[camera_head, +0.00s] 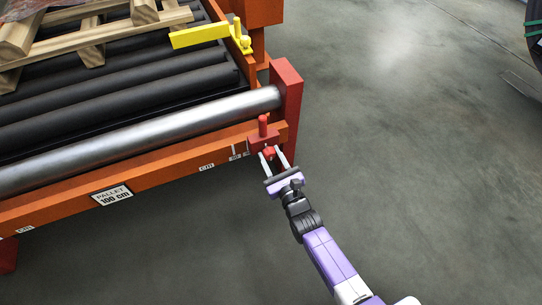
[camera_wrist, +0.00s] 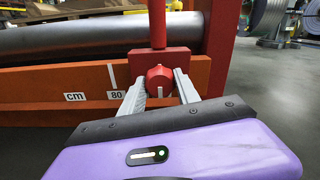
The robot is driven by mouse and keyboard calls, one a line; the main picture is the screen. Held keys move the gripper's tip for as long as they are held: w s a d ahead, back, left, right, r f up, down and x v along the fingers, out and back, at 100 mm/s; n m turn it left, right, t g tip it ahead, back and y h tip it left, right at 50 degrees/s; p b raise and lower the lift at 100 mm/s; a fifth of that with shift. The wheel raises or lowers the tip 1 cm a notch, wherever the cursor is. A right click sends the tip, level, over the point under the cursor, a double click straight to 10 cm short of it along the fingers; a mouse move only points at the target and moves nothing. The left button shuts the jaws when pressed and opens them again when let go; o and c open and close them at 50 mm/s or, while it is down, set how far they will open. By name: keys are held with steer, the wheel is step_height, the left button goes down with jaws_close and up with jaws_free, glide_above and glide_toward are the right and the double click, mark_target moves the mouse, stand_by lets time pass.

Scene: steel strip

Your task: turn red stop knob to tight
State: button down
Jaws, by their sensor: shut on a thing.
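The red stop knob (camera_wrist: 159,80) is a faceted red knob with a pale mark on its lower front, on the face of a red stop block (camera_wrist: 178,62). A red post (camera_wrist: 157,22) rises from this block. My gripper (camera_wrist: 159,88) has one finger on each side of the knob and is shut on it. In the head view the knob (camera_head: 269,152) shows small between the fingertips of my gripper (camera_head: 272,155), at the right end of the orange rail. The knob's far side is hidden.
The orange rail (camera_head: 150,178) carries a scale with "cm" and "80" labels and a "PALLET 100 cm" plate (camera_head: 112,194). Rollers (camera_head: 130,139) lie behind it. A red end post (camera_head: 287,92) stands close right. A yellow stop (camera_head: 205,36) and wooden pallet (camera_head: 95,42) are farther back.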

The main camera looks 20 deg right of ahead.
steer(key=c, duration=0.9)
jaws_free()
steer(key=s+p, duration=0.2)
steer(key=s, duration=0.5)
steer(key=shift+s+p, duration=0.4)
